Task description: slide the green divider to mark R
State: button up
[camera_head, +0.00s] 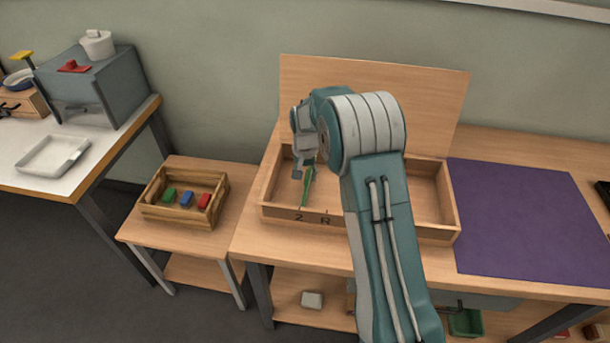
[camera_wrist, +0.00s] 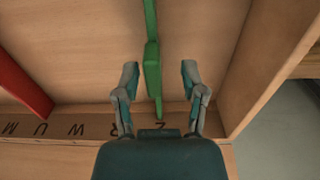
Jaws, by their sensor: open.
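The green divider (camera_head: 306,188) stands in a wooden drawer (camera_head: 447,200), near its left end. In the wrist view the green divider (camera_wrist: 152,72) runs between my gripper's fingers, its near end at the mark that looks like 2 or Z (camera_wrist: 160,125). Mark R (camera_wrist: 114,130) is just left of it in this upside-down view. In the head view, R (camera_head: 326,220) is right of the 2 (camera_head: 298,217) on the front rim. My gripper (camera_wrist: 159,75) is open, with a finger on each side of the divider and gaps showing. In the head view my arm hides part of the drawer.
A red divider (camera_wrist: 20,85) stands at the left of the wrist view, beyond several other letter marks. The drawer's end wall (camera_wrist: 262,65) is close on the right there. A purple mat (camera_head: 530,215) lies right of the drawer; a crate of coloured blocks (camera_head: 160,212) stands left.

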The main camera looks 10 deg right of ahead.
jog(key=shift+d+f, duration=0.2)
jog(key=shift+d, duration=0.3)
jog(key=shift+a, duration=0.1)
jog(key=c, duration=0.6)
jog(key=shift+a, duration=0.2)
grip_shut()
jog(key=s+d, duration=0.1)
jog(key=d, duration=0.1)
jog(key=s+d, duration=0.1)
jog(key=d, duration=0.1)
jog(key=s+d, duration=0.1)
jog(key=d, duration=0.1)
jog(key=shift+d, duration=0.4)
jog(key=o, duration=0.6)
grip_release()
jog(key=shift+a, duration=0.1)
jog(key=shift+w, duration=0.1)
